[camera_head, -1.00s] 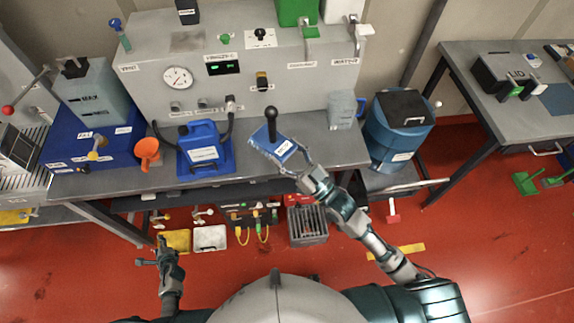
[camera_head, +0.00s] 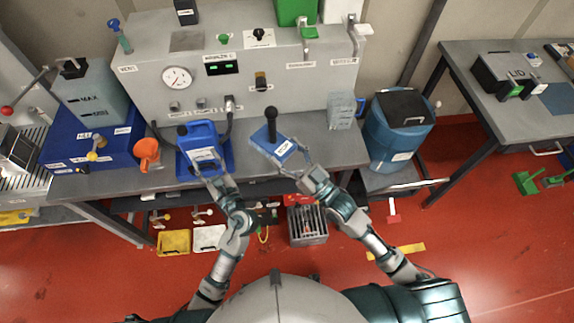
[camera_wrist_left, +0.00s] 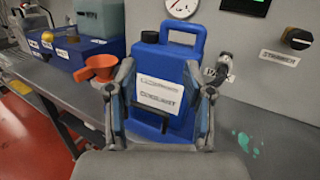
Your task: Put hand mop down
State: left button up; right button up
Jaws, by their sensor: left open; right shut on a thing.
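The hand mop (camera_head: 272,143) has a flat blue pad with a white label and an upright black handle. It is over the bench top, right of the blue canister; whether it touches the bench is unclear. My right gripper (camera_head: 295,165) is shut on the near right edge of the pad. My left gripper (camera_head: 209,172) is open in front of the blue canister (camera_head: 201,138). In the left wrist view, the open fingers (camera_wrist_left: 163,98) reach along both sides of the labelled canister (camera_wrist_left: 165,60), and contact is unclear.
An orange funnel (camera_head: 147,150) stands left of the canister. A clear jug (camera_head: 341,112) stands at the right of the bench (camera_head: 325,150). A blue barrel (camera_head: 400,128) is beyond the bench's right end. Bench top between mop and jug is clear.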

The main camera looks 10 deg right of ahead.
pick_arm(q)
jog(key=s+d+r+h, duration=0.2)
jog(key=s+d+r, duration=0.3)
jog(key=d, duration=0.4)
jog(key=m+h, duration=0.5)
send_near(277, 139)
notch_tip(277, 139, up, 3)
jog(key=s, duration=0.1)
pick_arm(e)
jog(key=shift+a, duration=0.1)
pick_arm(q)
jog(key=shift+t, duration=0.4)
jog(key=w, duration=0.7)
jog(key=w+a, duration=0.1)
jog(key=w, duration=0.3)
jog(key=shift+w, duration=0.35)
jog(key=c, duration=0.9)
grip_shut()
pick_arm(e)
jog(key=shift+a, duration=0.1)
jog(key=o, duration=0.9)
jog(key=shift+o, duration=0.8)
